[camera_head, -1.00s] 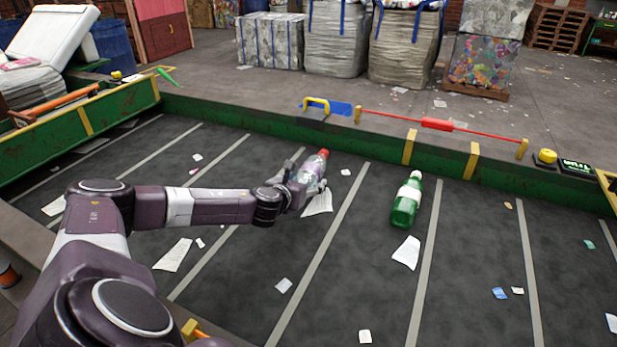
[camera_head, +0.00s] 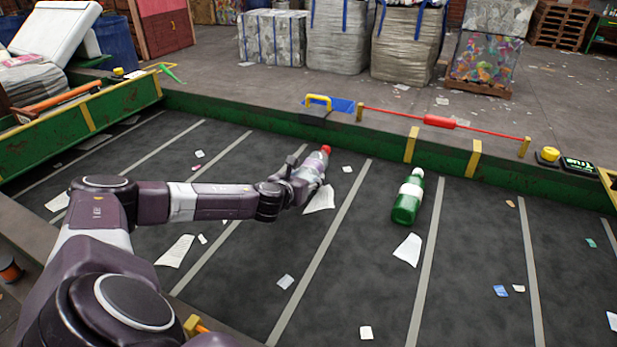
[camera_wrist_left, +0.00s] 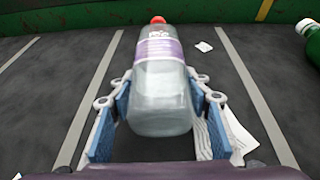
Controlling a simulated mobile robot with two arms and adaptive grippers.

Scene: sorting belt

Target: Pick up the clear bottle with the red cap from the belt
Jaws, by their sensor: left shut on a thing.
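The clear bottle (camera_head: 314,168) with a red cap and a purple-and-white label is at the end of my left arm. My left gripper (camera_head: 298,174) is shut on it. In the left wrist view the bottle (camera_wrist_left: 161,85) stands between the two blue-padded fingers of the left gripper (camera_wrist_left: 160,118), its red cap pointing away. Its lower part is nearest the wrist camera. Whether its base touches the belt (camera_head: 240,260) cannot be told. My right gripper is not in view.
A green bottle (camera_head: 407,203) with a white label lies to the right on the belt; its edge also shows in the left wrist view (camera_wrist_left: 311,38). Paper scraps are scattered about. A green side wall (camera_head: 380,138) with a red pull cord (camera_head: 440,122) runs along the far side.

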